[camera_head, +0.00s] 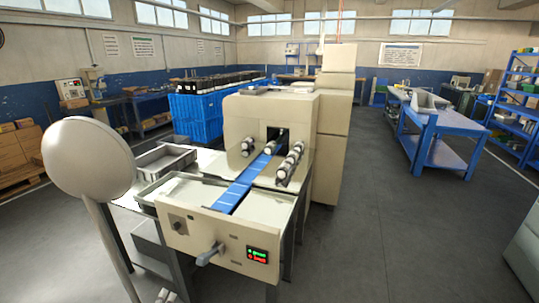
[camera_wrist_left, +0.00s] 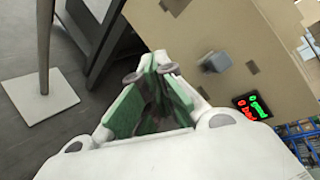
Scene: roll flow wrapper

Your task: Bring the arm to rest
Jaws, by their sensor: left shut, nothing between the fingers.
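My left gripper (camera_wrist_left: 150,72) shows large in the left wrist view. Its green-padded fingers are closed together at the tips with nothing between them. In the head view only small pale parts of the left gripper (camera_head: 165,295) show at the bottom edge, low in front of the flow wrapper (camera_head: 215,240). The wrapper's beige front panel also shows in the wrist view (camera_wrist_left: 185,35), beyond the fingertips and apart from them. My right gripper is in neither view.
A grey lever (camera_head: 210,255) sticks out of the wrapper's front beside a lit red and green display (camera_head: 257,255). A round-headed stand (camera_head: 88,158) is at the left, near a grey tray (camera_head: 165,160). Open floor (camera_head: 400,230) lies to the right, before a blue workbench (camera_head: 440,125).

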